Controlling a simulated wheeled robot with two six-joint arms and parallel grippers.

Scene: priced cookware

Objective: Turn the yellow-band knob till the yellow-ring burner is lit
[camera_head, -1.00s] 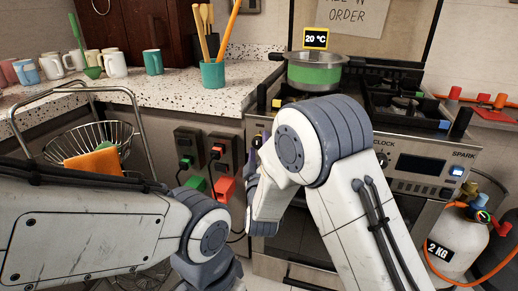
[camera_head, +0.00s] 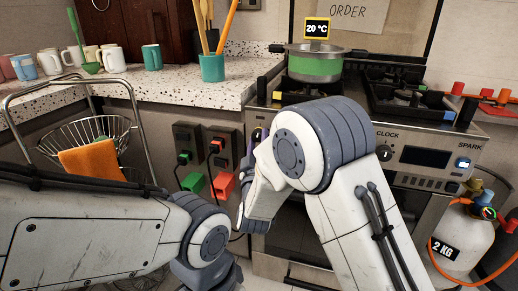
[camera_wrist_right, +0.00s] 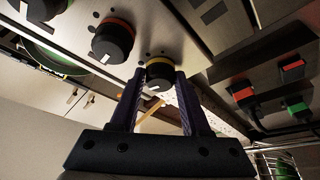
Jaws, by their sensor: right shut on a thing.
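The yellow-band knob (camera_wrist_right: 160,74) is black with a yellow ring and a white pointer mark, on the stove's front panel. My right gripper (camera_wrist_right: 161,83) is shut on it, one purple finger on each side. In the head view, my right arm hides this knob. A pot with a green band (camera_head: 314,66) stands at the stove's left end and hides the burner under it, so I cannot tell whether that is lit. A yellow mark (camera_head: 277,96) shows on the stove's front left edge. My left gripper is out of view.
A red-band knob (camera_wrist_right: 113,40) sits beside the held knob in the wrist view. Red and green plugs and sockets (camera_head: 206,150) are on the cabinet left of the stove. A gas cylinder (camera_head: 463,236) stands at the right. A wire basket with an orange cloth (camera_head: 92,161) is at the left.

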